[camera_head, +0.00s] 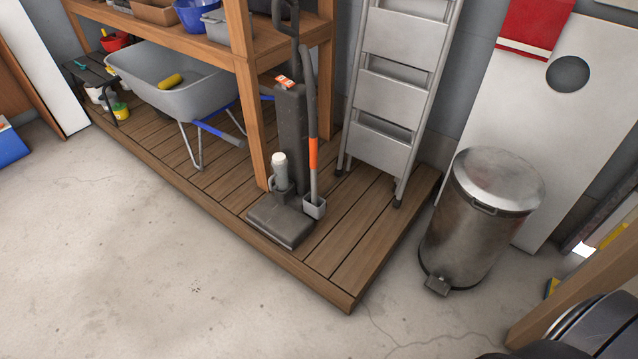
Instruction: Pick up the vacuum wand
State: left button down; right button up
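The vacuum wand (313,152) is a thin, dark grey and orange upright tube. It leans close along the right side of a dark grey upright vacuum (293,135). Its lower end sits in or behind a small grey cup-like holder (315,207) beside the vacuum's floor head (280,222); I cannot tell which. The vacuum stands on a low wooden slatted platform, and its tall handle rises past the shelf edge. Neither of my grippers is in view.
A wheelbarrow (180,85) stands left of a wooden shelf post (247,95). A folded metal stepladder (395,85) stands behind right. A steel pedal bin (480,220) stands right of the platform (345,250). The concrete floor (130,250) in front is clear.

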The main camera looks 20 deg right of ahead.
aim_at(313, 142)
jog(key=i+j+z, duration=0.15)
jog(key=z, duration=0.35)
jog(key=i+j+z, duration=0.1)
jog(key=j+z, duration=0.2)
jog(key=z, duration=0.2)
